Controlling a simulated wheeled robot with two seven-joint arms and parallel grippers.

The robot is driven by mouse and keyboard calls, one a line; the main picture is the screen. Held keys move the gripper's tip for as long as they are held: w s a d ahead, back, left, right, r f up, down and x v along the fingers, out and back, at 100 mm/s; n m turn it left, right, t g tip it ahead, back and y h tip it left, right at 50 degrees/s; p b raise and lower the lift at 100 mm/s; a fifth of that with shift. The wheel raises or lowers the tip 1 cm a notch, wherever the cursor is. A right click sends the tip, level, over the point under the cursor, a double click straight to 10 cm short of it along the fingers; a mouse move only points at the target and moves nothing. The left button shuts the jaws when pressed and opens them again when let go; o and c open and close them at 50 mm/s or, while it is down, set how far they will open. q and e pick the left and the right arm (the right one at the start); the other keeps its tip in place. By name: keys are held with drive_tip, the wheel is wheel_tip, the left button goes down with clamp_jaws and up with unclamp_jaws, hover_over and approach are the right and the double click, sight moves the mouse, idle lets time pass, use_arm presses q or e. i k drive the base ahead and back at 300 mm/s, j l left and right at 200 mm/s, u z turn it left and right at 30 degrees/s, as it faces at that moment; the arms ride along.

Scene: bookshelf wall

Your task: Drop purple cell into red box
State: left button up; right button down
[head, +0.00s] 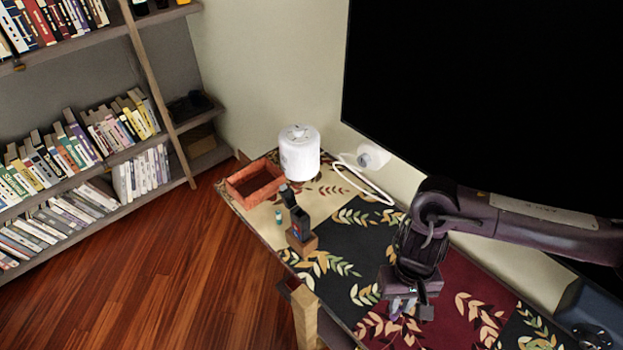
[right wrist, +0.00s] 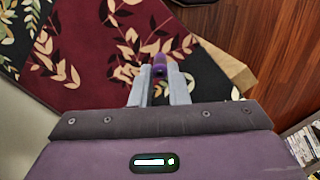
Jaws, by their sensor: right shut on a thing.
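The red box (head: 264,194) is an open rectangular tray at the far left end of the cloth-covered table in the head view. My right gripper (head: 402,306) points down over the near right part of the table, well away from the box. In the right wrist view its two grey fingers (right wrist: 161,88) are shut on the purple cell (right wrist: 160,66), whose end shows between the fingertips. In the head view the cell is mostly hidden by the gripper. The height of the cell above the cloth is hard to tell. My left gripper is not in view.
A white cylinder (head: 300,154) stands right of the box. A dark device on a wooden block (head: 300,240) and a small teal cylinder (head: 279,217) stand in front. A white cable (head: 358,181) lies behind. A black screen (head: 490,90) hangs above the table. The middle cloth is clear.

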sight(256, 183)
drive_tip(key=i+j+z, duration=0.2)
drive_tip(key=j+z, duration=0.2)
drive_tip(key=i+j+z, duration=0.15)
drive_tip(key=j+z, duration=0.2)
drive_tip(key=i+j+z, duration=0.1)
drive_tip(key=j+z, duration=0.7)
drive_tip(key=j, duration=1.05)
drive_tip(key=k+j+z, duration=0.1)
drive_tip(key=j, duration=0.75)
drive_tip(key=k+j, duration=0.1)
drive_tip(key=j, duration=0.8)
drive_tip(key=i+z, duration=0.05)
